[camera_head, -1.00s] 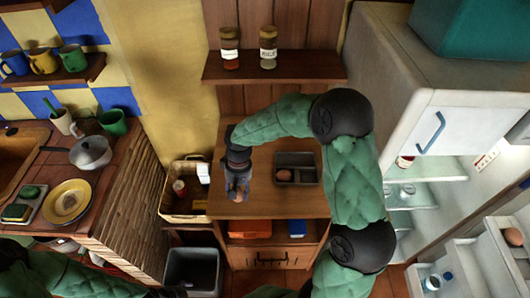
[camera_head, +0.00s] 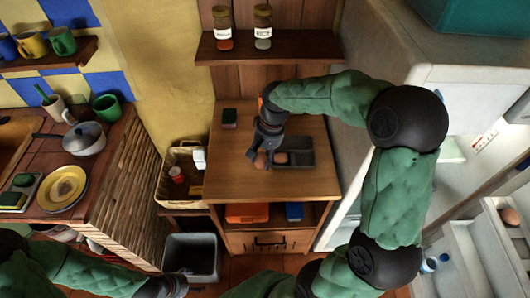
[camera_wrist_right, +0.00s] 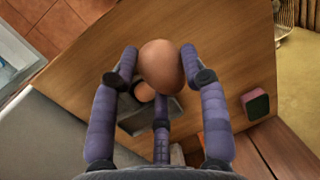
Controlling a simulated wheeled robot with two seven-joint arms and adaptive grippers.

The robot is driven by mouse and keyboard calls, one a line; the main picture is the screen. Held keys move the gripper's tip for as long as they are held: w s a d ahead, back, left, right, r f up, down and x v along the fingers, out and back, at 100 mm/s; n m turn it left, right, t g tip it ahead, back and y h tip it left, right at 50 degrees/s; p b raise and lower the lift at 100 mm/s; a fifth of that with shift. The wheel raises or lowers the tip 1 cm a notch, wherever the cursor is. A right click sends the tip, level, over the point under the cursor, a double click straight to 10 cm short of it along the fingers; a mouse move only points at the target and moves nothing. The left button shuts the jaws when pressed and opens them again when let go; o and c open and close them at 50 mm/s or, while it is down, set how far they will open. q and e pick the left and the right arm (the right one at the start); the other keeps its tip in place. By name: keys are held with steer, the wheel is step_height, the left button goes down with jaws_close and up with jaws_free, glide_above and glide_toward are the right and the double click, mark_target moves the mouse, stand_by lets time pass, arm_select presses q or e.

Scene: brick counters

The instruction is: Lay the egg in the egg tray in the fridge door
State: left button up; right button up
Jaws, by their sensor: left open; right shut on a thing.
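My right gripper (camera_head: 263,158) is shut on a brown egg (camera_head: 260,161), held above the wooden counter beside the grey divided tray (camera_head: 304,157). The held egg fills the fingertips in the right wrist view (camera_wrist_right: 160,65). A second egg (camera_head: 281,158) lies in the grey tray; it also shows below the held egg in the wrist view (camera_wrist_right: 144,91). The open fridge door (camera_head: 465,245) is at the right edge, with another egg (camera_head: 509,216) in its upper compartment. The egg tray's hollows are not clear. My left gripper (camera_head: 186,275) is open and empty, low at the bottom left.
The white fridge (camera_head: 395,70) stands right of the counter, its interior partly behind my right arm. A shelf (camera_head: 268,49) with two jars hangs above. A bin (camera_head: 190,258) and basket (camera_head: 184,208) are at left.

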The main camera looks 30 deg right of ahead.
steer(key=w+d+f, duration=0.1)
steer(key=w+f, duration=0.1)
steer(key=w+d+f+b, duration=0.1)
steer(key=w+d+f, duration=0.1)
steer(key=w+d+f+b, duration=0.1)
steer(key=w+d+f, duration=0.1)
steer(key=w+f, duration=0.1)
steer(key=shift+w+d+f, duration=0.1)
steer(key=shift+w+f, duration=0.1)
steer(key=shift+f, duration=0.1)
steer(key=shift+w+d+f+b, duration=0.15)
steer(key=shift+f+b, duration=0.7)
steer(key=shift+f, duration=0.8)
steer(key=shift+f, duration=0.2)
steer(key=o, duration=0.5)
steer(key=shift+r, duration=0.15)
